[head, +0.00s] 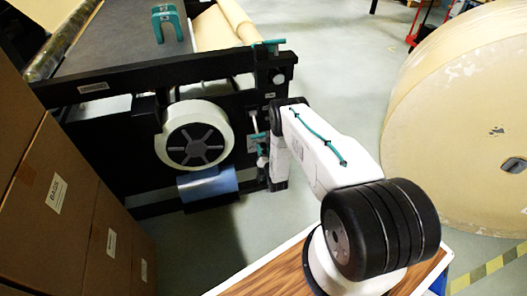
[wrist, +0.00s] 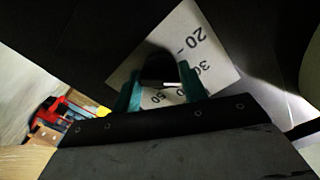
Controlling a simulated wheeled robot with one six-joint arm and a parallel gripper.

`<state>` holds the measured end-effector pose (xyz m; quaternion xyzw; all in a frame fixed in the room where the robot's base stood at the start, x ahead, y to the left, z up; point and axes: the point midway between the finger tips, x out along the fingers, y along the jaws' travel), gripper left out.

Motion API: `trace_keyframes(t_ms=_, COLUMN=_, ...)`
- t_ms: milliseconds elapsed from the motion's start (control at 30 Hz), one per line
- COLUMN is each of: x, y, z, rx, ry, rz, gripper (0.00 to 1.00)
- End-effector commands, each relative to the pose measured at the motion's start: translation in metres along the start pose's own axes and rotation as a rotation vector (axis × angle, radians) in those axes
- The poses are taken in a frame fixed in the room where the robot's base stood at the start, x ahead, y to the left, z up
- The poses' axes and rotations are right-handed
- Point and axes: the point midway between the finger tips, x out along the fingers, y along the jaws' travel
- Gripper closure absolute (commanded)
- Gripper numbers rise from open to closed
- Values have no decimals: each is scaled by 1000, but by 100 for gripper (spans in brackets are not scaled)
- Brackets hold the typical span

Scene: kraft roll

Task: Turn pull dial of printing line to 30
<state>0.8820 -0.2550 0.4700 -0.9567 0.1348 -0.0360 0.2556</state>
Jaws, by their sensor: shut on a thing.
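The printing line (head: 120,88), a black-framed machine, stands at the upper left of the head view. My gripper (head: 260,148) is at the right end of its frame. In the wrist view, the teal fingers of my gripper (wrist: 163,90) are shut on the dark pull dial (wrist: 160,68), one on each side. The fingers and dial cover part of the scale. I cannot tell which number the dial points to. The dial is not clear in the head view.
A white roll with a dark spoked hub (head: 195,138) is left of my gripper, with a blue sheet (head: 207,184) below. Brown boxes (head: 50,190) fill the left side. A huge kraft roll (head: 455,110) stands at the right. Grey floor (head: 335,60) between is clear.

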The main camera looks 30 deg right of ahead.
Motion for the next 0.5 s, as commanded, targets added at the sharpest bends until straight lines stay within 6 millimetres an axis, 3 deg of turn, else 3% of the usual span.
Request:
trace_keyframes(t_ms=333, x=-1, y=0, z=1, rx=3, ry=-1, rz=0, gripper=80)
trace_keyframes(t_ms=367, x=-1, y=0, z=1, rx=2, ry=-1, rz=0, gripper=52)
trace_keyframes(t_ms=400, x=-1, y=0, z=1, rx=2, ry=-1, rz=0, gripper=41)
trace_keyframes(t_ms=500, x=0, y=0, z=0, rx=2, ry=-1, rz=0, gripper=39)
